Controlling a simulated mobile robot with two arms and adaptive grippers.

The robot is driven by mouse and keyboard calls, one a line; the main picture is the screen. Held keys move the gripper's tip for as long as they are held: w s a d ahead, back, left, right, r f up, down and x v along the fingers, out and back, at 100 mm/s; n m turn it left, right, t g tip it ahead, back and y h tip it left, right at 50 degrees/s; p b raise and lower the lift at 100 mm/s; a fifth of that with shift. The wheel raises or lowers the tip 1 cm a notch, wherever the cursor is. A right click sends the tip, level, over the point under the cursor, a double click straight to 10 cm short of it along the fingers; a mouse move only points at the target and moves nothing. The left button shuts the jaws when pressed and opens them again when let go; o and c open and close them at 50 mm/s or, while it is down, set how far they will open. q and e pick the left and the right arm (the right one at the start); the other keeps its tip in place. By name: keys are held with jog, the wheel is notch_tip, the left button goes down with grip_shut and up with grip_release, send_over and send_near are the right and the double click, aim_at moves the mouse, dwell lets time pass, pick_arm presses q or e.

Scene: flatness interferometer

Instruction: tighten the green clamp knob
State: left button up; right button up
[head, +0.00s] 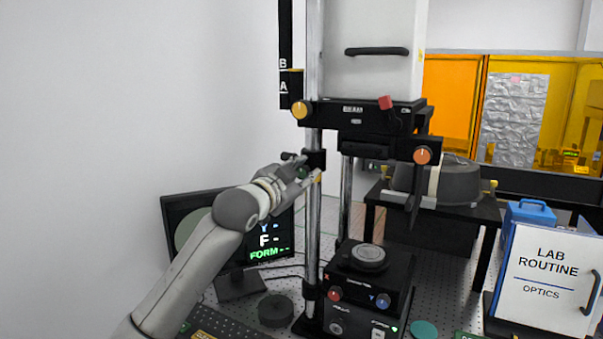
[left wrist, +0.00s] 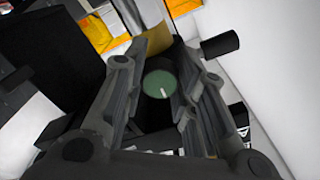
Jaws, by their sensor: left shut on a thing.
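The green clamp knob (left wrist: 160,84) shows in the left wrist view as a dark green disc with a short pale mark, between the two fingers of my left gripper (left wrist: 162,100). In the head view my left gripper (head: 305,172) is at the clamp block (head: 315,159) on the front chrome column, and its fingers hide most of the knob. The gripper is shut on the knob. A black lever end (left wrist: 220,44) sticks out beside the clamp in the left wrist view. My right gripper is not in view.
The interferometer head (head: 360,114) with an orange knob (head: 422,155) hangs above and right. A yellow knob (head: 301,110) sits higher on the column. A monitor (head: 180,212) stands behind my left arm. The stage base (head: 366,288) and a lab routine board (head: 543,280) stand lower right.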

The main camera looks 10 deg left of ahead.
pick_arm(q)
jog(key=shift+r, duration=0.1)
dwell(0.4)
jog(key=o, duration=1)
jog(key=shift+o, duration=0.2)
jog(key=shift+s+a, duration=0.1)
jog(key=v, duration=1.1)
jog(key=shift+s, duration=0.4)
jog(key=shift+a, duration=0.1)
